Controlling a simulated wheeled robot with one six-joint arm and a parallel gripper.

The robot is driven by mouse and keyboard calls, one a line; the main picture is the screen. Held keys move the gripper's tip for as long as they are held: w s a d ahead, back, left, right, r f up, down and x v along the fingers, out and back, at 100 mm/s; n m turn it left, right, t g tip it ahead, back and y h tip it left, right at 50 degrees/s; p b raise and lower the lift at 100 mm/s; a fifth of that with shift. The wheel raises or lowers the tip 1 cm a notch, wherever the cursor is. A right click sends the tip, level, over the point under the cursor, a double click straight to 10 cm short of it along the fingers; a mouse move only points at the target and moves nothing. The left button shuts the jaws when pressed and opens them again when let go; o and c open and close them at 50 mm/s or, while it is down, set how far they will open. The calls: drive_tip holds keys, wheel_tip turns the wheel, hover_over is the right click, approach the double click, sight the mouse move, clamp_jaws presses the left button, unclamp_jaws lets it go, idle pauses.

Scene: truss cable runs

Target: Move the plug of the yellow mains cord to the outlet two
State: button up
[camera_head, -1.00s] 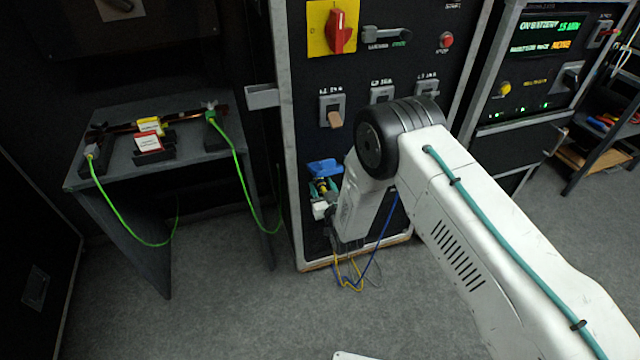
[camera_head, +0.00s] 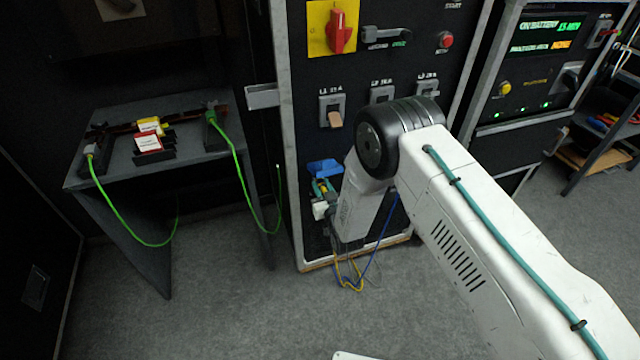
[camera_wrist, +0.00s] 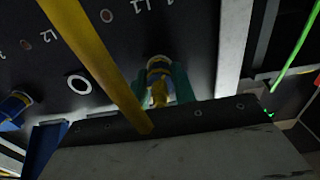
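My gripper (camera_wrist: 161,91) has teal fingers, one on each side of the yellow plug (camera_wrist: 158,94) in the wrist view, and looks shut on it. The plug is close against the dark panel (camera_wrist: 205,60); how deep it sits cannot be told. The yellow mains cord (camera_wrist: 95,55) crosses the wrist view diagonally in front of the panel. In the head view, my gripper (camera_head: 321,190) is at the lower left of the cabinet, just under a raised blue cover (camera_head: 325,167). The yellow cord (camera_head: 338,272) hangs below it. A bare white ring (camera_wrist: 79,84) shows on the panel.
A blue connector (camera_wrist: 14,108) sits at the left of the wrist view. A blue cord (camera_head: 378,258) hangs beside the yellow one. A grey table (camera_head: 120,172) with green cords (camera_head: 238,165) stands left of the cabinet. The carpet (camera_head: 225,310) in front is clear.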

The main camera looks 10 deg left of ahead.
drive_tip(key=shift+n, duration=1.4)
drive_tip(key=n, duration=0.2)
drive_tip(key=shift+n, duration=0.4)
drive_tip(key=shift+w+n, duration=0.1)
drive_tip(key=shift+n, duration=1.3)
drive_tip(key=shift+n, duration=1.4)
